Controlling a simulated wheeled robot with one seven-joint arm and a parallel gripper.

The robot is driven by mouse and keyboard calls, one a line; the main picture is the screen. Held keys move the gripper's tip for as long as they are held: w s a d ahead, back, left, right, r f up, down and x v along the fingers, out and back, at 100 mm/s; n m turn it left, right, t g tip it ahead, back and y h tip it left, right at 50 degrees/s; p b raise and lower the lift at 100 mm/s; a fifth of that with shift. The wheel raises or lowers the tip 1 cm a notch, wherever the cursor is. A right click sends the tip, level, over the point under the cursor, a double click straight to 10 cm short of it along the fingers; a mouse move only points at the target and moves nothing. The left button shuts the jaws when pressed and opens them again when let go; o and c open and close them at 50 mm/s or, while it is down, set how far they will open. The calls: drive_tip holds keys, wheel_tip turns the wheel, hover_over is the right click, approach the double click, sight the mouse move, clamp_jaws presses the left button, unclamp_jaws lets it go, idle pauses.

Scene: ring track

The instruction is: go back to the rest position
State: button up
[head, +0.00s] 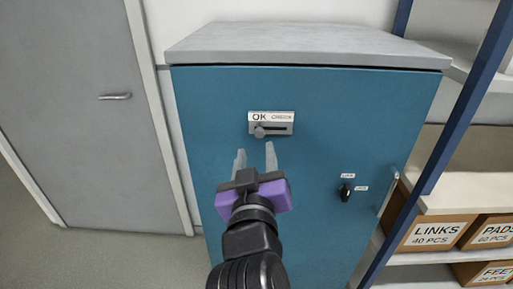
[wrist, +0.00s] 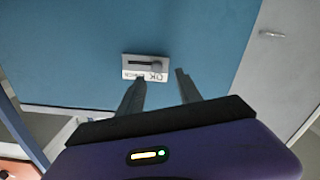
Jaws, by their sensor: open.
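My gripper (head: 256,158) is open and empty, with its two grey fingers pointing at the blue cabinet front (head: 215,120). In the head view the fingertips show just below a slide switch (head: 272,129) with an OK/CHECK label. The slider's round knob (head: 259,132) is at the left end, by the OK side. In the wrist view the switch (wrist: 146,66) appears upside down beyond the fingers (wrist: 159,80), apart from them as far as I can tell.
A dark knob (head: 346,192) with two small labels sits lower right on the cabinet. A grey door (head: 85,110) with a lever handle (head: 115,96) is at left. Shelves with a blue post (head: 440,150) and labelled boxes (head: 432,232) stand at right. Grey floor (head: 100,262) shows at lower left.

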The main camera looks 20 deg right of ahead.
drive_tip(key=shift+s+a, duration=0.15)
drive_tip(key=shift+s, duration=0.25)
drive_tip(key=s+a+r+n+t+y, duration=0.1)
drive_tip(key=a+r+n+t+y, duration=0.25)
drive_tip(key=a+y, duration=0.2)
drive_tip(key=s+f+n+y, duration=0.3)
drive_tip(key=s+f+y, duration=0.1)
drive_tip(key=s+f, duration=0.25)
drive_tip(key=s+d+f+m+g+h, duration=0.1)
drive_tip(key=s+d+f, duration=0.3)
drive_tip(key=s, duration=0.6)
drive_tip(key=s+d+f+m+g+h, duration=0.1)
drive_tip(key=s+d+f+m+g, duration=0.2)
drive_tip(key=s+d+f, duration=0.2)
drive_tip(key=s+d+f+m+g+h, duration=0.2)
drive_tip(key=s+d+f, duration=0.2)
drive_tip(key=s+f, duration=0.5)
drive_tip(key=s, duration=0.6)
drive_tip(key=shift+s+d, duration=0.15)
drive_tip(key=shift+s, duration=0.05)
drive_tip(key=shift+r+m, duration=0.1)
drive_tip(key=shift+m, duration=0.15)
idle(0.5)
